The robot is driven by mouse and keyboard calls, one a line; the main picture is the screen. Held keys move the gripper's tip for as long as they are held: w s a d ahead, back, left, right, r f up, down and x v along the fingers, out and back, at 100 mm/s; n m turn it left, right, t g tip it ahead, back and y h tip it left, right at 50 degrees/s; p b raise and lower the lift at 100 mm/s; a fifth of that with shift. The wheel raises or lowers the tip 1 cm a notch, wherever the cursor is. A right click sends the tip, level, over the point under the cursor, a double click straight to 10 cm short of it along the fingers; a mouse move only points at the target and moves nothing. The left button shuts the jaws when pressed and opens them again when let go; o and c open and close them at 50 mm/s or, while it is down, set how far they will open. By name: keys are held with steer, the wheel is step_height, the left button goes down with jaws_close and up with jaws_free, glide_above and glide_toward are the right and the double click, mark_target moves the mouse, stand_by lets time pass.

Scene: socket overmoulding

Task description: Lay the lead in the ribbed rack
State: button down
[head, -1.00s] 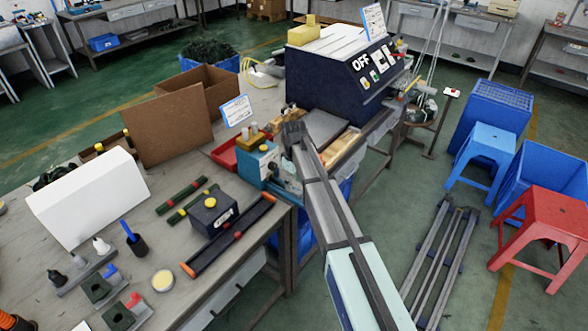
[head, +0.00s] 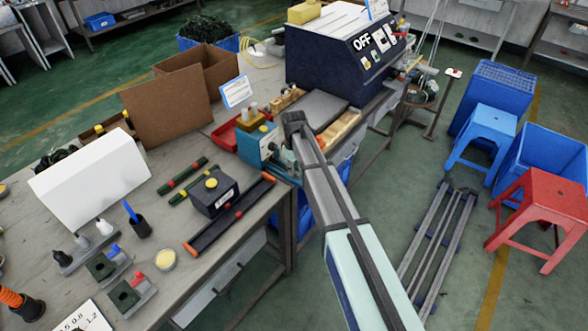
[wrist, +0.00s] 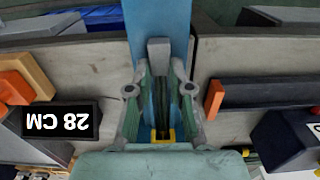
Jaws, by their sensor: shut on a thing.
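My gripper (head: 292,122) is at the far end of my outstretched arm, beside a blue machine (head: 256,147) at the table's edge. In the wrist view my gripper (wrist: 160,92) has its two fingers close together, with a narrow gap between their green pads. A grey piece (wrist: 159,52) stands between the fingertips, over a blue strip. I cannot tell whether it is part of the lead; no cable shows clearly. A tan ribbed tray (head: 340,130) lies right of the gripper, partly behind my arm; I cannot tell whether it is the ribbed rack.
A long black tray with orange ends (head: 228,216) and a navy box with a yellow button (head: 210,194) lie on the near table. A large machine marked OFF (head: 345,55) stands behind. A 28 CM label (wrist: 70,121) shows in the wrist view. Stools (head: 538,215) stand right.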

steer(key=shift+d, duration=0.1)
steer(key=shift+s+d, duration=0.6)
steer(key=shift+d, duration=0.25)
steer(key=shift+s+d, duration=0.6)
steer(key=shift+d, duration=0.3)
steer(key=shift+s+d, duration=0.6)
steer(key=shift+d, duration=0.25)
steer(key=shift+r, duration=0.1)
steer(key=shift+r+p, duration=1.4)
steer(key=shift+r, duration=1.1)
